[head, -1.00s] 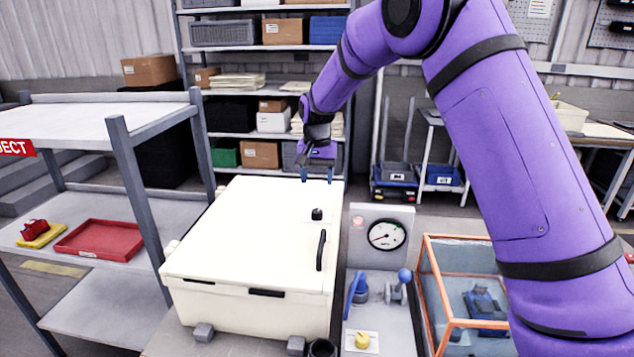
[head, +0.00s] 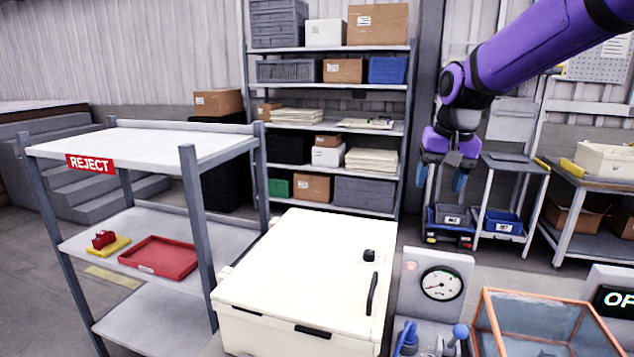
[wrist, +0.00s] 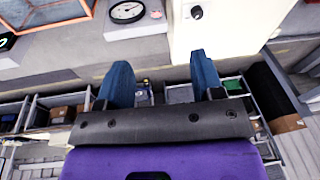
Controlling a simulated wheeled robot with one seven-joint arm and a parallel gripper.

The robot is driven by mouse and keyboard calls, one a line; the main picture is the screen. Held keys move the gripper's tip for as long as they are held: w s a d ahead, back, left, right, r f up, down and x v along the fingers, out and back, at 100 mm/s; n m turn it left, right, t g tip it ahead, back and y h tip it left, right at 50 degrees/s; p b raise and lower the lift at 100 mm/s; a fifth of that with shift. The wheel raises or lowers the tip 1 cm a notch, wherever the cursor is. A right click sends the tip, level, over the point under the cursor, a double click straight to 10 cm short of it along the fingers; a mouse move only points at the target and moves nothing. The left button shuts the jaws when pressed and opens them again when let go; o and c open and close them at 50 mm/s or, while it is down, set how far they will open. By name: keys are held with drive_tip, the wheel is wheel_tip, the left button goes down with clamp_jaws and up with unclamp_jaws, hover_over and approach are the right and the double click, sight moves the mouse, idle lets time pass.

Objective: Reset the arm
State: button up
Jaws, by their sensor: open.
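My purple arm reaches in from the upper right in the head view. My gripper (head: 445,178) hangs in the air with its blue-tipped fingers pointing down, behind and to the right of the white cabinet (head: 310,270). In the wrist view my gripper (wrist: 160,85) shows two blue fingers wide apart with nothing between them. The white cabinet (wrist: 222,25) and the gauge panel (wrist: 137,22) lie beyond the fingertips. The cabinet lid is closed, with a black knob and a black handle on top.
A cart marked REJECT (head: 120,140) stands at left with a red tray (head: 160,257) on its middle shelf. A tall shelf of boxes (head: 335,85) stands behind. An orange-framed glass case (head: 535,325) is at lower right.

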drive_tip(key=s+d+n+t, duration=0.1)
drive_tip(key=s+d, duration=0.2)
drive_tip(key=s, duration=1.1)
drive_tip(key=s+d+r+n+t, duration=0.1)
drive_tip(key=s+d+t, duration=0.1)
drive_tip(key=s, duration=1.2)
drive_tip(key=shift+d+r+h, duration=0.15)
drive_tip(key=shift+d+h, duration=0.25)
drive_tip(key=shift+d, duration=0.4)
